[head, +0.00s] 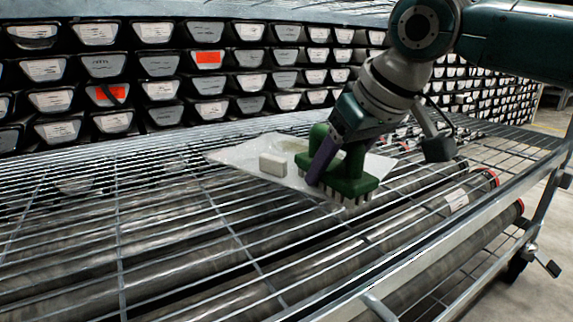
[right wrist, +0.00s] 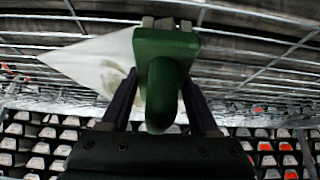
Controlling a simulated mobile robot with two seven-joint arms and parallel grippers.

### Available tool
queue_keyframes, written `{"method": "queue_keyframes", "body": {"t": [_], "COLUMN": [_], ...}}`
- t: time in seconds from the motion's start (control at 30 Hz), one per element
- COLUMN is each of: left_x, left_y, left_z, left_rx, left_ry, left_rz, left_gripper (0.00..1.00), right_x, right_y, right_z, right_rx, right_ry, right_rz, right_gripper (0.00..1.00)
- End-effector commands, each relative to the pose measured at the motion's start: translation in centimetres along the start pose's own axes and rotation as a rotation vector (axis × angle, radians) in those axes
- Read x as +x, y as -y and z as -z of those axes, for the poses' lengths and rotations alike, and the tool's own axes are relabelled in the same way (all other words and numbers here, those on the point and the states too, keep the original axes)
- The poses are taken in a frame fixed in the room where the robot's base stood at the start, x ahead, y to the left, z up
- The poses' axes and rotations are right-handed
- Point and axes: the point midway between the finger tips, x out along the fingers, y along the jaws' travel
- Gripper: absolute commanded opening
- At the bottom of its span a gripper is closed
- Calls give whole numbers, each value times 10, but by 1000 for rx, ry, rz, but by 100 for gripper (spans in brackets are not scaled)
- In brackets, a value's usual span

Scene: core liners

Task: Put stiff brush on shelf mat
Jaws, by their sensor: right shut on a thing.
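The stiff brush (head: 352,184) is green with a looped handle and pale bristles pointing down. My right gripper (head: 322,165) is shut on its handle; in the right wrist view the green brush (right wrist: 167,45) sits between the two dark fingers. The shelf mat (head: 235,154) is a thin white sheet on the wire shelf. The brush is at the mat's front right edge, overlapping it in the picture; I cannot tell whether the bristles touch anything. The brush and gripper hide part of the mat. My left gripper is not in view.
A small white block (head: 273,165) lies on the mat left of the brush. The wire shelf (head: 120,230) is otherwise mostly bare, with long dark core tubes (head: 400,245) beneath. A metal rail (head: 440,245) edges its front. Stacked labelled boxes (head: 110,66) stand behind.

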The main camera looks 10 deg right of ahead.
Motion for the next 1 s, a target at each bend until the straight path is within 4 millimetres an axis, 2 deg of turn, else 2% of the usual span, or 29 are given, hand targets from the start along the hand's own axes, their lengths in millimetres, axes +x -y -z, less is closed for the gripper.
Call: {"method": "queue_keyframes", "body": {"t": [0.03, 0.07, 0.3, 0.63, 0.77, 1.0], "left_x": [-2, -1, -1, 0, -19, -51], "left_y": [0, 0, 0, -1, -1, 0], "left_z": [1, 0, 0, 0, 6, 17], "left_rx": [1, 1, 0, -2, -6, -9], "left_ry": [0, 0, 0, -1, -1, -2], "left_rz": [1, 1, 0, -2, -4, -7], "left_gripper": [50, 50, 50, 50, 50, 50], "right_x": [1, 1, 1, -2, -17, -42], "right_y": [0, 0, 0, 0, 0, -1], "right_z": [0, -1, -1, 1, 4, -34], "right_rx": [0, 0, 0, 0, 1, -1], "right_ry": [0, 1, 1, 0, 3, 7], "right_rz": [1, 1, 0, -1, 1, 0], "right_gripper": [0, 64, 91, 92, 92, 92]}}
